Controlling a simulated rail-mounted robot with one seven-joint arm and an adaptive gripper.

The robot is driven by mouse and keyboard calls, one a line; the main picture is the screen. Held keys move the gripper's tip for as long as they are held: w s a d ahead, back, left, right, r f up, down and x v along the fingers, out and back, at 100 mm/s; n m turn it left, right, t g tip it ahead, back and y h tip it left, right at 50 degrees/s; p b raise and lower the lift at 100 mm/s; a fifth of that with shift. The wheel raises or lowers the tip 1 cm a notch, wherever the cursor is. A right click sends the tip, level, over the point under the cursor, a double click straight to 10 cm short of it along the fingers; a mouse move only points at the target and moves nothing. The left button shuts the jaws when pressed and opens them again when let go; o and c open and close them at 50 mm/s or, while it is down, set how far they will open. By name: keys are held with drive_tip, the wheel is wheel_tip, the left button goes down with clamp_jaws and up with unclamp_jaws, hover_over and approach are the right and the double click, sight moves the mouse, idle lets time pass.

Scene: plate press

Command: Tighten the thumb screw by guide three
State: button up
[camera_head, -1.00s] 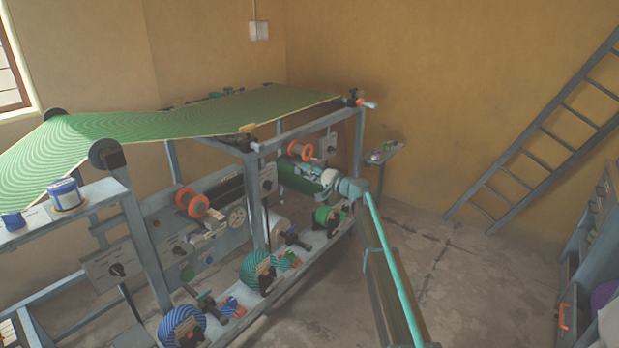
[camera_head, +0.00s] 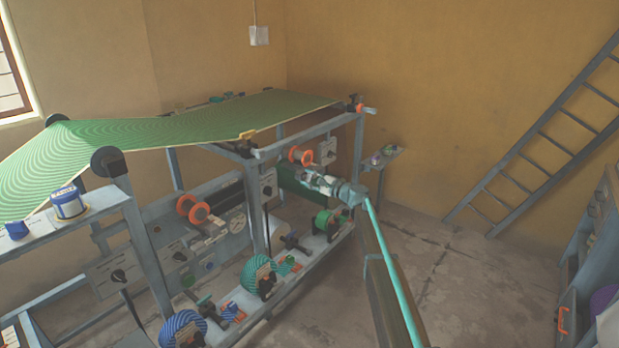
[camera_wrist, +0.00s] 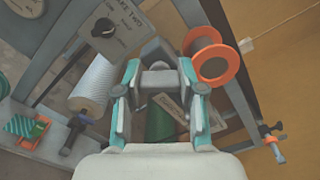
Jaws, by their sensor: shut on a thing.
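My gripper (camera_head: 308,178) is at the far right end of the press frame, in front of a dark green roller (camera_head: 290,178). In the wrist view its two teal and grey fingers (camera_wrist: 158,70) stand on either side of a small grey part, which I take to be the thumb screw (camera_wrist: 158,80). The fingers are shut on it and cover its sides. A tilted label plate (camera_wrist: 172,108) with lettering shows behind the fingers; its number is not readable.
An orange spool (camera_wrist: 214,64) is close to the right finger. A white roll (camera_wrist: 92,86) and a black knob (camera_wrist: 103,28) are to the left. Frame posts stand near the arm. A small side shelf (camera_head: 381,158) is at the wall. Open floor (camera_head: 470,270) lies to the right.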

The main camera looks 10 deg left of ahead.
drive_tip(key=m+p, duration=0.4)
drive_tip(key=m, duration=0.2)
drive_tip(key=shift+r, duration=0.15)
drive_tip(key=m+p, duration=0.2)
drive_tip(key=m, duration=0.2)
drive_tip(key=shift+m+p, duration=0.3)
drive_tip(key=shift+p, duration=0.1)
drive_tip(key=shift+m, duration=0.3)
drive_tip(key=o, duration=1.2)
drive_tip(key=shift+c, duration=0.2)
drive_tip(key=shift+f, duration=0.2)
